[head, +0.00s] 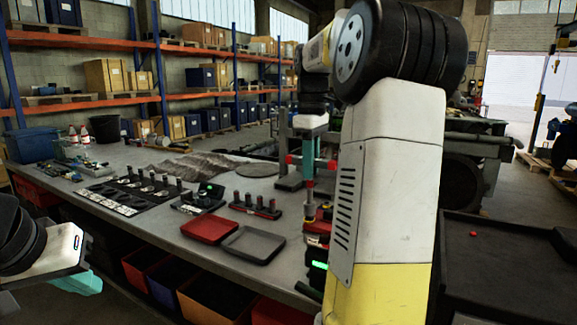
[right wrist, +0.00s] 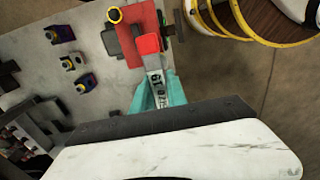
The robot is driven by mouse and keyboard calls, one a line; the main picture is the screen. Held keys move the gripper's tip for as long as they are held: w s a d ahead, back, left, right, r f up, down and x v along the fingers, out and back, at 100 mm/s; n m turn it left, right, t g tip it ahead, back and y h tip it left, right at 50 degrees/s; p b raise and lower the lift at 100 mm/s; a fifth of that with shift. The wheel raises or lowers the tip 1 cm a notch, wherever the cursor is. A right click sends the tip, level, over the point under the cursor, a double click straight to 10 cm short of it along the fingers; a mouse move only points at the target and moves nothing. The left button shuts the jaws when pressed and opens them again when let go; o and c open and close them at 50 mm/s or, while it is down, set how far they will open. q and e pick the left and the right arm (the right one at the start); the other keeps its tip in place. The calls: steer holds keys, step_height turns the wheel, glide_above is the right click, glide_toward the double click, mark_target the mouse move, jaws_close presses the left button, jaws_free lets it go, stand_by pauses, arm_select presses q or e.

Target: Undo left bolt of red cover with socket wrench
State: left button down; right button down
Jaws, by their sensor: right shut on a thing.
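My right gripper (head: 310,150) points down at the right end of the bench, its teal fingers shut on a socket wrench. In the right wrist view, the wrench (right wrist: 155,70) has a grey shank with dark markings and a red end, between the teal fingers (right wrist: 155,95). A red plate, apparently the red cover (right wrist: 138,25), lies beyond it, with a dark bolt-like piece ringed in yellow (right wrist: 115,15). I cannot tell whether the wrench touches a bolt. In the head view my arm hides much of this area. My left gripper (head: 85,283) is low at the left, off the bench; its jaw opening is unclear.
On the bench (head: 150,215) are a red tray (head: 210,229), a grey tray (head: 252,244), a red rack of sockets (head: 255,207) and a black mat with several parts (head: 125,195). Bins stand below the front edge. A dark tray surface (head: 510,260) is at right.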

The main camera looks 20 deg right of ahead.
steer(key=m, duration=1.2)
stand_by(0.5)
steer(key=shift+f, duration=0.1)
steer(key=shift+f, duration=0.6)
steer(key=n, duration=0.3)
steer(key=c, duration=2)
jaws_free()
jaws_close()
